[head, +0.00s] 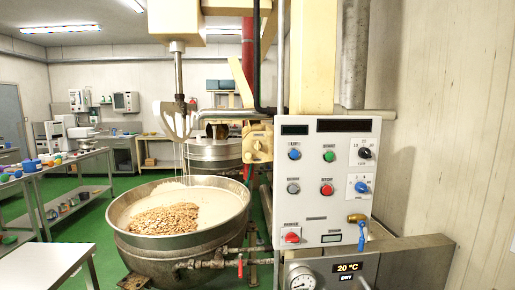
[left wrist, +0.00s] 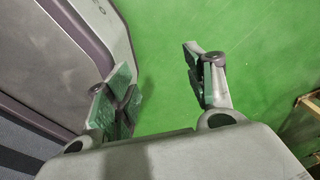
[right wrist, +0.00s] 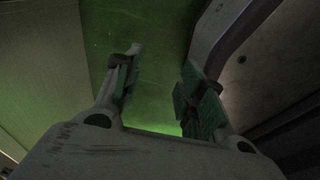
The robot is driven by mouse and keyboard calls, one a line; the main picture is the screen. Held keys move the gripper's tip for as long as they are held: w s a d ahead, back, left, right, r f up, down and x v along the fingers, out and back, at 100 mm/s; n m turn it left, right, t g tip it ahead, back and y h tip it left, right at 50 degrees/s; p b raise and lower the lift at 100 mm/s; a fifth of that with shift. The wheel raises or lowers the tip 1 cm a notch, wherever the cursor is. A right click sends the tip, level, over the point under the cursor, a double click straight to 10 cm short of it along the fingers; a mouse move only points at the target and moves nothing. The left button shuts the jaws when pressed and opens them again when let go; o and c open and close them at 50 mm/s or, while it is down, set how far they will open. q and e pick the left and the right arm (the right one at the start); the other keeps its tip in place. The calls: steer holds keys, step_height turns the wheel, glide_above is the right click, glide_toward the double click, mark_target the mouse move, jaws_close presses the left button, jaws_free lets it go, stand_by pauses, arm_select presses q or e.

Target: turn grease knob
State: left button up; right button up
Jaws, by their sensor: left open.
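A light grey control panel (head: 327,187) stands at the right in the head view. It carries a black rotary knob (head: 365,153), a blue rotary knob (head: 361,187) below it, and a red knob (head: 291,237) at the lower left. A brass valve with a blue handle (head: 361,232) sits at the lower right. The labels are too small to read, so I cannot tell which is the grease knob. My left gripper (left wrist: 158,83) is open and empty above green floor. My right gripper (right wrist: 160,78) has its fingers apart and is empty. Neither gripper shows in the head view.
A large kettle (head: 128,249) with nuts in a pale mass stands left of the panel, under a stirrer (head: 178,117). A metal table (head: 45,266) is at lower left.

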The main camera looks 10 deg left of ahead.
arm_select(q)
steer(key=s+d+r+p, duration=0.1)
steer(key=d+r+p, duration=0.2)
steer(key=r+p, duration=0.5)
steer(key=s+d+r+p, duration=0.1)
steer(key=d+r+p, duration=0.2)
steer(key=r+p, duration=0.4)
steer(key=shift+r+h+p, duration=0.35)
steer(key=shift+h, duration=0.05)
arm_select(e)
steer(key=s+a+r, duration=0.1)
steer(key=a+r, duration=0.2)
steer(key=r, duration=0.4)
steer(key=s+a+r+y, duration=0.1)
steer(key=a+r, duration=0.2)
steer(key=r, duration=0.5)
steer(key=shift+s+a+r, duration=0.2)
steer(key=shift+a+r, duration=0.1)
steer(key=shift+a, duration=0.1)
